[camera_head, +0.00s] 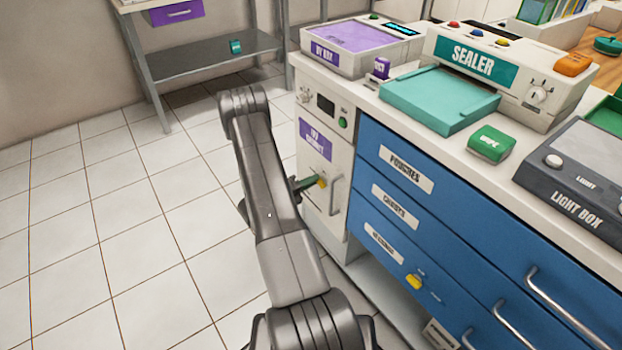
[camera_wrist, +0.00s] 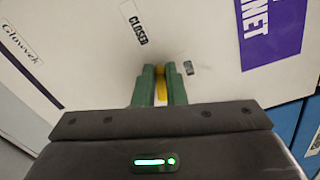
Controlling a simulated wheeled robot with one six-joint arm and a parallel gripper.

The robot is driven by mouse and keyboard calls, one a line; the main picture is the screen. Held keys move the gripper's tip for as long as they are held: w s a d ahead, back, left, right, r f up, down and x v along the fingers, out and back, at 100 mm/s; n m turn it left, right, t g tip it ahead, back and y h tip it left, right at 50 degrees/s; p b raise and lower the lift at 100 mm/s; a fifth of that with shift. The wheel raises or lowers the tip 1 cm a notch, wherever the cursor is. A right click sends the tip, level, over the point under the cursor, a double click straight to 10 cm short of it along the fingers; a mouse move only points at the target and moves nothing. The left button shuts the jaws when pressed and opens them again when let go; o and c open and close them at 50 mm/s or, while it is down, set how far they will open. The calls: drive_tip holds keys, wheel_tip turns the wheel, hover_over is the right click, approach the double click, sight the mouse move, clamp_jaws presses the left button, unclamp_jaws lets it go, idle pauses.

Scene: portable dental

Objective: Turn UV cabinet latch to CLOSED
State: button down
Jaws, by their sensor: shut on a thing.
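The UV cabinet (camera_head: 312,205) is a white unit at the left end of the counter, with a purple label on its front. Its yellow latch (camera_head: 322,183) shows beside the door handle. My gripper (camera_head: 309,183) has green fingers at the cabinet front, partly hidden by my arm. In the wrist view my gripper (camera_wrist: 160,72) is shut on the yellow latch (camera_wrist: 161,92), which shows between the fingers. A CLOSED label (camera_wrist: 138,31) lies up and left of the fingertips.
A curved door handle (camera_head: 335,194) stands just right of the latch. Blue drawers (camera_head: 400,185) adjoin the cabinet on the right. A sealer (camera_head: 470,60) and teal tray (camera_head: 438,98) stand on the counter above. The tiled floor at left is free.

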drive_tip(key=shift+f+n+p, duration=0.25)
drive_tip(key=shift+n+p, duration=0.15)
drive_tip(key=shift+n, duration=1.2)
drive_tip(key=c, duration=1.5)
unclamp_jaws()
drive_tip(key=p+v, duration=0.1)
drive_tip(key=v, duration=1.2)
drive_tip(key=shift+s+a+p, duration=0.25)
drive_tip(key=shift+a+p, duration=0.1)
drive_tip(key=shift+w+d, duration=0.1)
